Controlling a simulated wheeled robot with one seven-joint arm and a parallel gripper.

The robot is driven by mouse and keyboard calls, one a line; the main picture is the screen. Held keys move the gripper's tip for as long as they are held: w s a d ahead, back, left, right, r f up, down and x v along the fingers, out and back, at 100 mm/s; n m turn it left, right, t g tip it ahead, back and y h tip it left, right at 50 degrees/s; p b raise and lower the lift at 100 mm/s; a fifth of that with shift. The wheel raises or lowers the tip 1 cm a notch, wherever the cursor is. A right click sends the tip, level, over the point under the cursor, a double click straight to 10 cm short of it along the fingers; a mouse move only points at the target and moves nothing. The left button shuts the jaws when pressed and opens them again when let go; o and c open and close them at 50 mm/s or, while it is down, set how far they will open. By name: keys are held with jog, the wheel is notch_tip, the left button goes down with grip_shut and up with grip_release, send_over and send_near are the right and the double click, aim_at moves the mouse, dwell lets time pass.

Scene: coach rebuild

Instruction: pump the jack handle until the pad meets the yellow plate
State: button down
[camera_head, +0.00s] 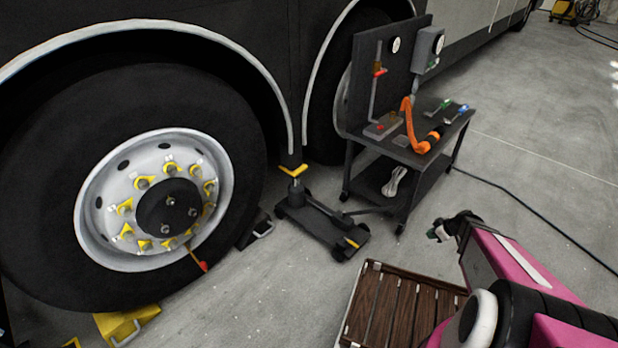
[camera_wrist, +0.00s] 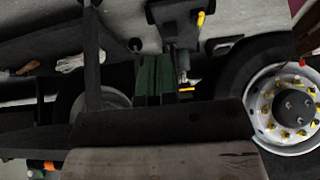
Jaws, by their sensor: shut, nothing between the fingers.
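The dark jack (camera_head: 322,226) stands on the floor between the bus wheels, with a yellow mark on its near end. Its post rises below the yellow plate (camera_head: 293,171) under the bus. The pad at the post's top is too small and dark to tell whether it touches the plate. A thin dark bar (camera_head: 368,211) beside the jack looks like its handle. In the wrist view, the jack (camera_wrist: 176,15) appears upside down beyond my fingers. My gripper (camera_head: 438,232) is right of the jack, apart from it. Its green fingers (camera_wrist: 155,78) are shut and empty.
A black tool cart (camera_head: 404,150) with an orange hose (camera_head: 409,122) stands close behind the jack. The big wheel (camera_head: 155,200) is at left. A slatted wooden crate (camera_head: 385,312) lies in front. A cable crosses the floor at right; floor between jack and crate is clear.

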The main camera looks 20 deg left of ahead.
jog(key=shift+a, duration=0.1)
dwell(0.3)
jog(key=w+a+r+g+h, duration=0.1)
jog(key=w+a+r+h, duration=0.3)
jog(key=a+r, duration=0.5)
jog(key=w+a+r+g+h, duration=0.2)
jog(key=w+a+r+h, duration=0.2)
jog(key=a+r, duration=0.6)
jog(key=a, duration=0.4)
jog(key=shift+w+a, duration=0.2)
jog(key=shift+w, duration=0.1)
jog(key=f, duration=0.3)
jog(key=d+f, duration=0.1)
jog(key=f, duration=0.5)
jog(key=shift+s+d+f, duration=0.15)
jog(key=shift+s+d, duration=0.15)
jog(key=shift+d, duration=0.05)
jog(key=shift+s+d+f, duration=0.25)
jog(key=shift+d+f, duration=0.25)
jog(key=shift+d, duration=0.1)
jog(key=shift+s+d+f, duration=0.2)
jog(key=shift+d+f, duration=0.3)
jog(key=shift+d, duration=0.1)
jog(key=shift+s+d+f, duration=0.15)
jog(key=shift+d+f, duration=0.2)
jog(key=shift+d, duration=0.1)
